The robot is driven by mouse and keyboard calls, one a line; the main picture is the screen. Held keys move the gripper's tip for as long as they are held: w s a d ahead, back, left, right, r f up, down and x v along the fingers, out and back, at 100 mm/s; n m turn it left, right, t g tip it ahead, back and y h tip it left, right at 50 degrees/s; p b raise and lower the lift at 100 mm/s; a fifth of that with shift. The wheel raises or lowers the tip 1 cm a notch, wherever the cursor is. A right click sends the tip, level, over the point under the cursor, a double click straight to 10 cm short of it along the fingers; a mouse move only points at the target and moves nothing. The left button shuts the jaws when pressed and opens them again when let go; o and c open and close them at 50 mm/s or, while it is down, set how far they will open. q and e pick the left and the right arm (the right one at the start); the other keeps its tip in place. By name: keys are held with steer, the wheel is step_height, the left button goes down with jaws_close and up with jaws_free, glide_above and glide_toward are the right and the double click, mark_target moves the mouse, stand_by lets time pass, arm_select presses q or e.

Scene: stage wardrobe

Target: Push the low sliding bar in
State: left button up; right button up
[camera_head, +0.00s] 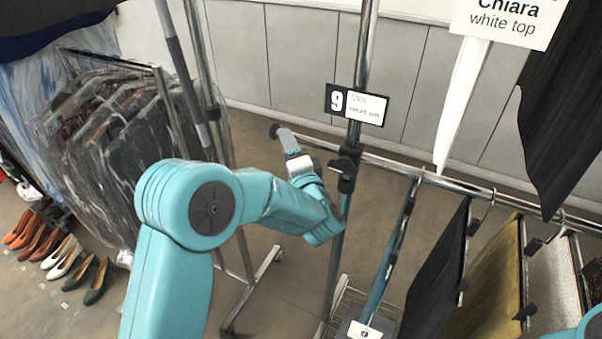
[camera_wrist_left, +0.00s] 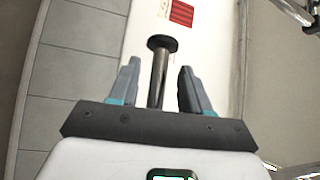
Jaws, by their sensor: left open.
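The low sliding bar is a chrome rod (camera_head: 325,151) running through a black clamp on the upright post, with a black end cap (camera_head: 274,130) at its left end. My left gripper (camera_head: 285,138) is open beside the bar's protruding end, just right of the cap. In the left wrist view the rod (camera_wrist_left: 158,80) shows between the two spread fingers (camera_wrist_left: 157,85), with the cap (camera_wrist_left: 162,43) beyond their tips. The lower part of the rod is hidden there by my gripper. I cannot tell whether a finger touches it. My right gripper is out of view.
The upright post (camera_head: 361,75) carries a black clamp (camera_head: 346,168) and a "9" sign (camera_head: 356,104). Garments (camera_head: 437,275) hang to the right. Plastic-covered clothes (camera_head: 110,140) hang at the left, with shoes (camera_head: 62,257) on the floor.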

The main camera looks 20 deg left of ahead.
arm_select(q)
steer(key=b+v, duration=0.2)
steer(key=v, duration=1.2)
